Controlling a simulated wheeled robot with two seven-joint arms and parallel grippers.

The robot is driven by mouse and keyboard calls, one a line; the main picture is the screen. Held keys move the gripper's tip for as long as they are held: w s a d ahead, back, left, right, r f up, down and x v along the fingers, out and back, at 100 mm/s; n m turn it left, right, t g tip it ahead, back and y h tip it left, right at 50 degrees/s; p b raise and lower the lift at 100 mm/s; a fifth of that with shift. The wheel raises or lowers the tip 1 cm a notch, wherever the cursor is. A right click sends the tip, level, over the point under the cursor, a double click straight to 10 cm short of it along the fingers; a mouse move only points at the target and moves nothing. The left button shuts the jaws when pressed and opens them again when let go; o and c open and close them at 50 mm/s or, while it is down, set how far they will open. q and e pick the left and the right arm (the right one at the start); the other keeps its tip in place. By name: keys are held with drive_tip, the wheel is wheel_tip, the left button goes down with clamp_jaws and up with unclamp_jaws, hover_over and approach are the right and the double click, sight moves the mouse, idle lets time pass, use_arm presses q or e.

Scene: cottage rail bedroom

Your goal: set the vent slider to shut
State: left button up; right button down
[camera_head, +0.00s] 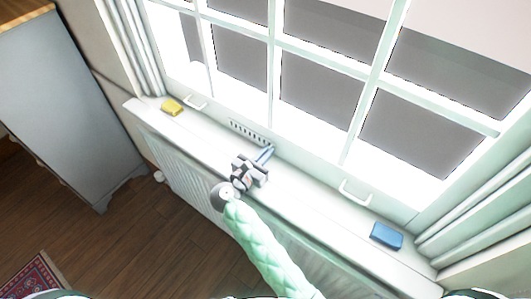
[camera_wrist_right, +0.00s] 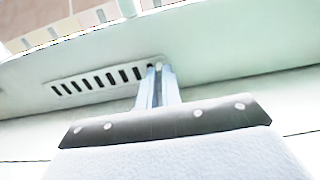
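The vent (camera_head: 250,133) is a slotted plate low on the window frame, just above the sill. In the right wrist view the vent (camera_wrist_right: 100,80) shows a row of dark slots. My right gripper (camera_head: 267,152) reaches over the sill to the vent's right end. In the wrist view its two bluish fingers (camera_wrist_right: 158,70) are close together, with a narrow gap between them. A small pale piece, apparently the slider knob (camera_wrist_right: 158,66), sits between the fingertips; the fingers hide most of it. My left gripper is not in view.
A yellow block (camera_head: 172,107) lies on the sill (camera_head: 310,205) at the left, and a blue block (camera_head: 386,236) at the right. White window handles (camera_head: 355,194) stand near each block. A radiator (camera_head: 180,167) is below the sill, and a grey cabinet (camera_head: 75,110) stands at the left.

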sight(265, 141)
drive_tip(key=shift+w+a, duration=0.3)
drive_tip(key=shift+a, duration=0.1)
drive_tip(key=shift+w+a, duration=0.6)
drive_tip(key=shift+a, duration=0.25)
drive_tip(key=c, duration=1.6)
unclamp_jaws()
drive_tip(key=shift+o, duration=0.2)
drive_tip(key=shift+w, duration=0.1)
